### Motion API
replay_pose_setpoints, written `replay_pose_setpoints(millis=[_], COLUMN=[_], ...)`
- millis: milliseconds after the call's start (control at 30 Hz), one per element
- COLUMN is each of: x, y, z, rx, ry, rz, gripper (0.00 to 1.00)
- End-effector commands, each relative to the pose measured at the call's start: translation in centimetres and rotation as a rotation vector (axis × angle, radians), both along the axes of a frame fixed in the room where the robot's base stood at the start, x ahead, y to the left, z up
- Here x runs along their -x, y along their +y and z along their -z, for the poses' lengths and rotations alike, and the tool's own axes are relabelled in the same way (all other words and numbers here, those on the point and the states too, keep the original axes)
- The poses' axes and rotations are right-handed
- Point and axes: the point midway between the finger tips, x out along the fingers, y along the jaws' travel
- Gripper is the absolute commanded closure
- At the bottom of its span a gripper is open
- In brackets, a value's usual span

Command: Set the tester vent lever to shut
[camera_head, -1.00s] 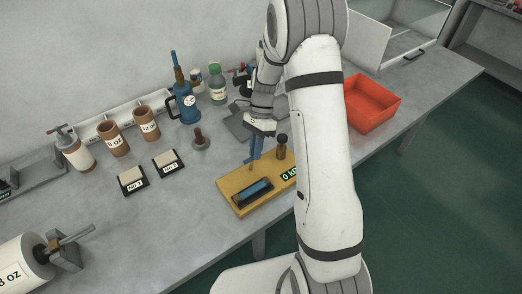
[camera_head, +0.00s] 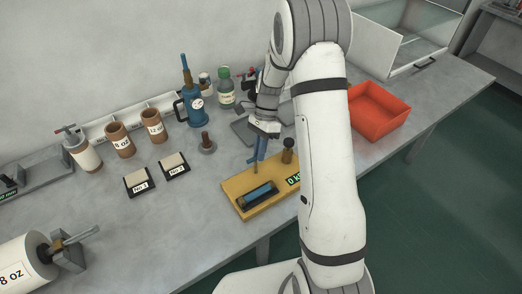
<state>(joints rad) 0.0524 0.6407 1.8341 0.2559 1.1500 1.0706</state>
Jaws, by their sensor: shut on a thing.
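The tester is a yellow board (camera_head: 238,204) on the bench with a dark slot holding a blue bar (camera_head: 258,194), a display (camera_head: 293,181) whose lit reading is partly hidden by my arm, and a dark round knob (camera_head: 288,146) on a post. My gripper (camera_head: 256,160) points down over the board's back left part, its blue fingers shut on the top of a thin upright piece that appears to be the vent lever (camera_head: 254,169). The fingers hide most of the lever, so its exact setting cannot be told.
Two labelled black trays (camera_head: 139,182) lie left of the tester, with a dark knobbed stand (camera_head: 207,143) behind. A blue jug (camera_head: 194,106), brown cups (camera_head: 121,141) and a green-capped bottle (camera_head: 226,88) stand at the back. A red bin (camera_head: 379,111) is at right.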

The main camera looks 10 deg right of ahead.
Motion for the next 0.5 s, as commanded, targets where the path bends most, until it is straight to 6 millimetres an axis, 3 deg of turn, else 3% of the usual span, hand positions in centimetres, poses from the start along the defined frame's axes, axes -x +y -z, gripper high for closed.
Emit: replay_pose_setpoints(millis=[67,100,333,500], x=[-0.32,-0.32,-0.31,-0.24], y=[-0.06,-0.06,-0.08,-0.07], z=[0.43,0.43,0.28,0.18], rx=[0.004,0.004,0.003,0.003], ry=[-0.012,-0.012,-0.012,-0.01], rz=[0.003,0.003,0.002,0.002], gripper=[1.0,0.87,0.68,0.66])
